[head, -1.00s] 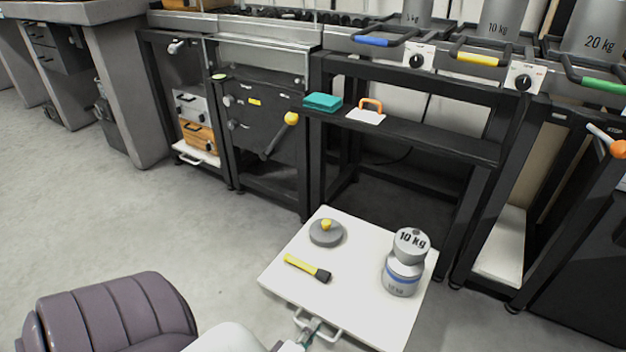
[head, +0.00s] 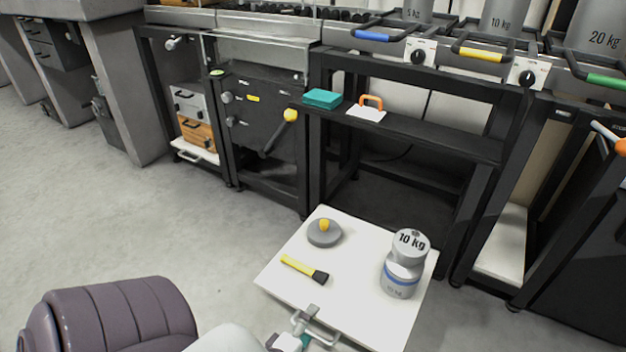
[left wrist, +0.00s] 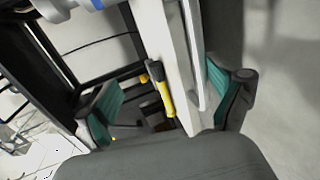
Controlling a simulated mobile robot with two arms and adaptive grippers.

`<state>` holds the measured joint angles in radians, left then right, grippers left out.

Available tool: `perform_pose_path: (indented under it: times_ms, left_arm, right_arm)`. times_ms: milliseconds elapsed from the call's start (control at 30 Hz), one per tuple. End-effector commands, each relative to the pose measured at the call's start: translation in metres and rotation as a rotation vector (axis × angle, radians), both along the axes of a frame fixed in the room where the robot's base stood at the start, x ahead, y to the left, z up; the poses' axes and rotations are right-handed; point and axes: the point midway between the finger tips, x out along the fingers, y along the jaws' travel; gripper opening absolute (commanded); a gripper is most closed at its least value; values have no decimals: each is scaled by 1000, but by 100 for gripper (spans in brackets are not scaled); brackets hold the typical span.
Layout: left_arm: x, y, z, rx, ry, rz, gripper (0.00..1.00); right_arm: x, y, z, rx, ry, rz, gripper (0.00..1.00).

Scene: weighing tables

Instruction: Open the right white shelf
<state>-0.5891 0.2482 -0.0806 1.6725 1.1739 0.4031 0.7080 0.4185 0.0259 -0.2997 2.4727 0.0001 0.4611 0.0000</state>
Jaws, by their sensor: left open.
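A white shelf (head: 345,292) stands out over the floor at the bottom centre, with a metal handle (head: 322,331) on its front edge. It also shows edge-on in the left wrist view (left wrist: 181,60). My left gripper (head: 301,328) is at this handle. In the left wrist view my open fingers (left wrist: 168,104) lie on either side of the shelf's front edge, apart from each other. Whether they touch the handle I cannot tell. My right gripper is not in view.
On the shelf are a grey disc with a yellow knob (head: 324,233), a yellow brush (head: 304,269) and stacked weights (head: 403,265). Another white shelf with a handle (head: 194,152) sits low under the left bench. Black table frames stand behind. The floor at left is clear.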

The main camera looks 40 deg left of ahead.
Motion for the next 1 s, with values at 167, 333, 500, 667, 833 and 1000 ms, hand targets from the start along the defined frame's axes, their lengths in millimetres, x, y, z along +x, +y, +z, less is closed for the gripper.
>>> perform_pose_path:
  times_ms: [167, 333, 500, 667, 833, 1000]
  left_arm:
    - [13, 1, 54, 13, -66, 15, 62]
    - [12, 1, 57, 11, -58, 10, 37]
    - [11, 0, 55, 9, -55, 8, 37]
    - [11, 0, 54, 7, -54, 7, 37]
    - [11, 0, 54, 7, -54, 7, 37]
    - [23, -8, 87, 77, -107, -11, 37]
  right_arm:
    - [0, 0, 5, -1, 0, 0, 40]
    - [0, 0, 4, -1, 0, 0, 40]
    - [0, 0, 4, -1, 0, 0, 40]
    - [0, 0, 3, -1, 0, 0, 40]
    - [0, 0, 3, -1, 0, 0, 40]
    - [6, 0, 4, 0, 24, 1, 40]
